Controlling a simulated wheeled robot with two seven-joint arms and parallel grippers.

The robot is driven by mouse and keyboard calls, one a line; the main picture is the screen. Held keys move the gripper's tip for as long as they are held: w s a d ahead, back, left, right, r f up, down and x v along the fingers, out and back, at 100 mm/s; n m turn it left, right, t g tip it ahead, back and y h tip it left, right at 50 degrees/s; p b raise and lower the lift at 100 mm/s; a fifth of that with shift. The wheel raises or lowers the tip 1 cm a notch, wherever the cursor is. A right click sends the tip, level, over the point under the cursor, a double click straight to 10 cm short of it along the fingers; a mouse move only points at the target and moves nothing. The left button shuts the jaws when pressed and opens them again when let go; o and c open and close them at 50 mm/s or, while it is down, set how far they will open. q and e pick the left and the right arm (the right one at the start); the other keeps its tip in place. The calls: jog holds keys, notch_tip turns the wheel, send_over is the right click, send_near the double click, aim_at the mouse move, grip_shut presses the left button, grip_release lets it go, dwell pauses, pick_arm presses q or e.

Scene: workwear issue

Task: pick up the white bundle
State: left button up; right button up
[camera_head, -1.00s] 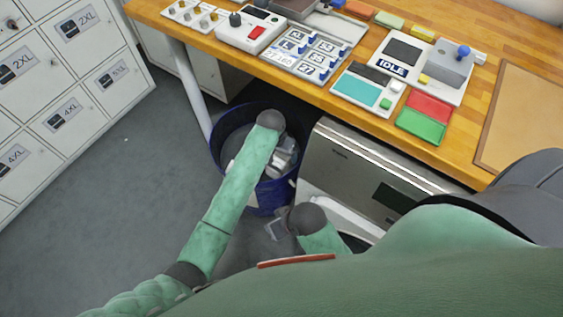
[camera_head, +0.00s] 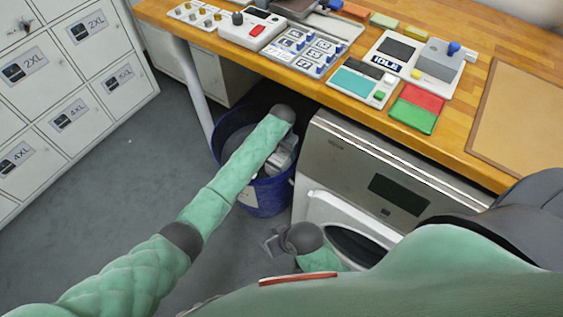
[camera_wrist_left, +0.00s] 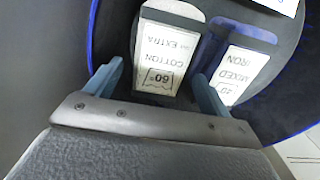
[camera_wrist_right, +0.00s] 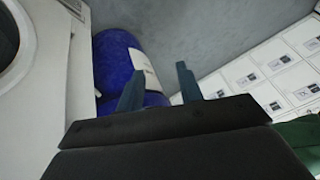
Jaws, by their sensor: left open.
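My left gripper (camera_wrist_left: 158,78) is open over the blue bin, with its two fingers apart. In the left wrist view a pale bundle (camera_wrist_left: 178,9) with a tag reading COTTON EXTRA 60° lies in the bin, between and beyond the fingers. Which one is the white bundle is only suggested by the paler tone. In the head view my left gripper (camera_head: 283,158) is partly hidden by my arm. My right gripper (camera_wrist_right: 160,75) is open and empty.
The blue bin (camera_head: 265,197) stands under the wooden table (camera_head: 410,135), next to a silver front-loading machine (camera_head: 345,165). My right gripper is in front of the machine. Grey lockers (camera_head: 65,85) stand at left. The grey floor (camera_head: 110,195) between is clear.

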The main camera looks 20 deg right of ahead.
aim_at(281, 155)
pick_arm(q)
jog(key=shift+a+f, duration=0.1)
jog(key=shift+f, duration=0.8)
notch_tip(281, 155, down, 4)
jog(key=shift+w+a+r, duration=0.1)
jog(key=shift+f, duration=0.2)
jog(key=shift+c, duration=0.9)
jog(key=c, duration=0.7)
jog(key=shift+c, duration=0.2)
pick_arm(e)
jog(key=shift+d+r, duration=0.15)
jog(key=shift+r, duration=0.4)
